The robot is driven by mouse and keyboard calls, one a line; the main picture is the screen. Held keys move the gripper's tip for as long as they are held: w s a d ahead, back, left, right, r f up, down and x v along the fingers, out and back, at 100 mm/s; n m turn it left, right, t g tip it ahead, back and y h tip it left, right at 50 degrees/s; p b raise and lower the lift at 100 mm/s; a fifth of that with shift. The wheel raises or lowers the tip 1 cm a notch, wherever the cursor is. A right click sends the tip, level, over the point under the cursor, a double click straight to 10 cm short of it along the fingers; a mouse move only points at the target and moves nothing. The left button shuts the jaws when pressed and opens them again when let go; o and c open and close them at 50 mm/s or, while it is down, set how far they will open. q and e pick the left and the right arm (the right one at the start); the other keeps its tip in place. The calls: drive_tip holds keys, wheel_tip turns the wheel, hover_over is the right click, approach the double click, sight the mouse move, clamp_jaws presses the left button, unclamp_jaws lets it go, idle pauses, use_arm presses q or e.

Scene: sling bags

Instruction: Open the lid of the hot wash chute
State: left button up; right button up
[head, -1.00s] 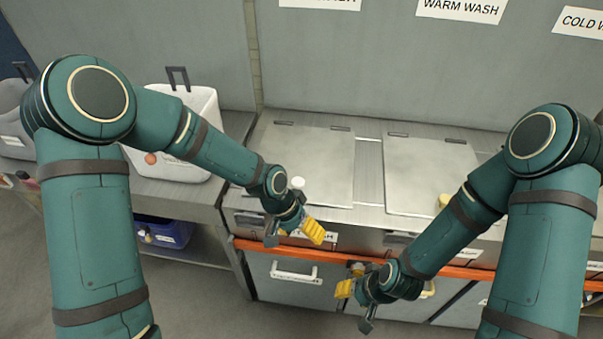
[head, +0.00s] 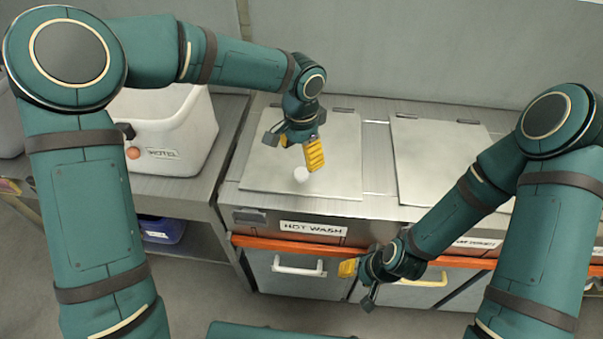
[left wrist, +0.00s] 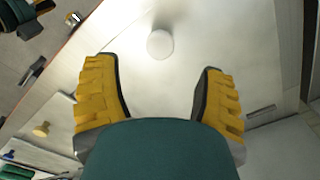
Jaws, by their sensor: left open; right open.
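The hot wash lid (head: 338,172) is a flat grey metal panel, shut on the counter above the HOT WASH label (head: 313,228). A round white knob (head: 301,174) stands near its front edge. My left gripper (head: 295,160) is open above the lid, just behind the knob in the head view. In the left wrist view the lid (left wrist: 200,60) lies below the two yellow-padded fingers, and the knob (left wrist: 160,44) shows ahead, between their lines and apart from them. My right gripper (head: 358,281) is open and empty, low in front of the counter by the orange rail.
A second lid (head: 425,160) lies shut to the right, partly behind my right arm; its yellow knob (left wrist: 41,129) shows in the left wrist view. A white HOTEL bin (head: 175,130) stands left. An orange rail (head: 290,245) runs along the counter front, above drawer handles (head: 299,266).

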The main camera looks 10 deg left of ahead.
sight(301, 172)
use_arm(q)
wheel_tip(301, 172, down, 7)
drive_tip(key=shift+f+b, duration=0.1)
drive_tip(key=shift+b, duration=0.55)
drive_tip(key=shift+c, duration=0.3)
clamp_jaws()
